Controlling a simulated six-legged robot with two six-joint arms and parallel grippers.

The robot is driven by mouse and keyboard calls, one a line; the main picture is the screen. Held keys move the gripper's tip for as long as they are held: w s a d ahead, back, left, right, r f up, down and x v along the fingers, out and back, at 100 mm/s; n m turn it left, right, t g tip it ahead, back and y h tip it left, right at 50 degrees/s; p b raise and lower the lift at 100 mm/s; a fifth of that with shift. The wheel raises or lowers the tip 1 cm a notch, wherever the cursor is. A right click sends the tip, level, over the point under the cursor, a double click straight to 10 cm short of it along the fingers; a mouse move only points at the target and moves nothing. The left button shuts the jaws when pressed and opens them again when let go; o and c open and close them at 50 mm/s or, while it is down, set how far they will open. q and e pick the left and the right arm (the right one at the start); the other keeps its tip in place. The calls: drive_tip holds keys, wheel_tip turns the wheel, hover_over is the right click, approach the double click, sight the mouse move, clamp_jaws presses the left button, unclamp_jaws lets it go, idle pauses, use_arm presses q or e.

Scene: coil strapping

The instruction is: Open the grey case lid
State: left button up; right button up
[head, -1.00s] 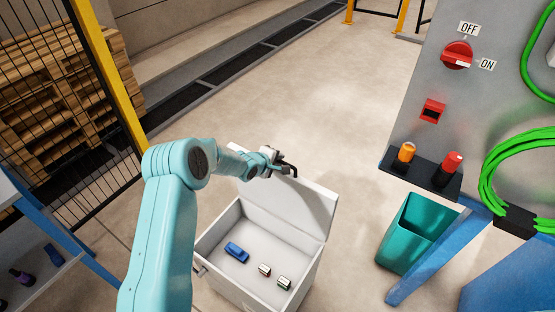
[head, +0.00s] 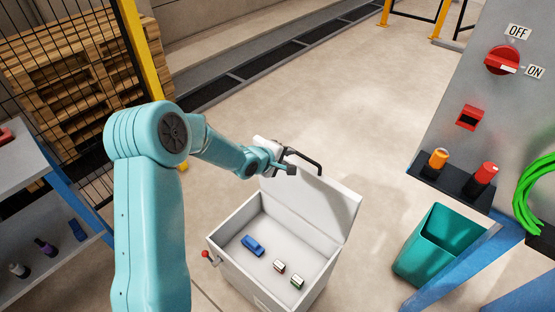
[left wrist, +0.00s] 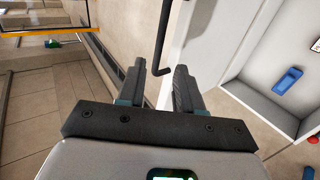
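The grey case (head: 225,262) stands on the floor with its lid (head: 325,205) raised, tilted up at the back, so the inside is open to view. A black bar handle (head: 308,160) sits on the lid's outer side near its top edge. My left gripper (head: 287,170) is beside the handle, behind the lid's top edge. In the left wrist view the fingers (left wrist: 159,78) are apart, with the end of the handle (left wrist: 163,45) showing just beyond the gap between their tips. Nothing is visibly clamped. My right gripper is out of view.
A blue item (head: 253,245) and two small blocks (head: 279,266) lie in the case. A teal bin (head: 432,245) and a grey panel with a red switch (head: 502,60) stand right. A blue-framed shelf (head: 60,235) stands left. Floor behind the case is clear.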

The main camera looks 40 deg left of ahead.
use_arm(q)
drive_tip(key=v, duration=0.4)
drive_tip(key=shift+s+r, duration=0.25)
drive_tip(key=shift+s, duration=0.1)
